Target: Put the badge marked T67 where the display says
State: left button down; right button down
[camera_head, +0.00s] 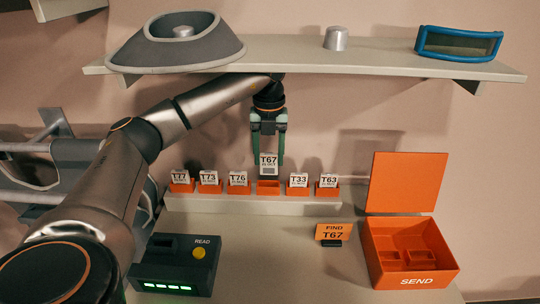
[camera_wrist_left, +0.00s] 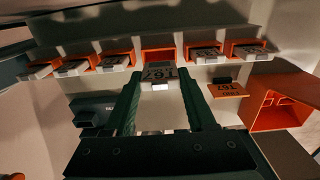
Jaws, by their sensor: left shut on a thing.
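The white badge marked T67 (camera_head: 269,164) is between the fingers of my left gripper (camera_head: 268,150). The gripper is shut on it and points down. The badge is upright and higher than the other badges, just above its orange holder (camera_head: 268,187) in the middle of the rack. In the left wrist view, the badge (camera_wrist_left: 158,75) shows between the fingertips (camera_wrist_left: 160,85). The orange display sign (camera_head: 334,233) reads FIND T67. An open orange box (camera_head: 415,281) marked SEND stands at the right. My right gripper is not in view.
Badges T77, T73, T76 (camera_head: 238,179), T33 (camera_head: 298,180) and T63 sit in orange holders on the rack (camera_head: 210,203). A dark READ device (camera_head: 177,264) with a yellow button and green lights stands front left. A shelf (camera_head: 300,57) overhangs the rack.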

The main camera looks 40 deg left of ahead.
aim_at(268, 173)
pick_arm(q)
jog(key=shift+a+f, duration=0.2)
jog(key=shift+f, duration=0.1)
jog(key=shift+d+f, duration=0.1)
jog(key=shift+f, duration=0.65)
jog(key=shift+f+b, duration=0.65)
jog(key=shift+f, duration=0.65)
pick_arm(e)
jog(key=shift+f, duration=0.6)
pick_arm(q)
jog(key=shift+c, duration=0.7)
grip_release()
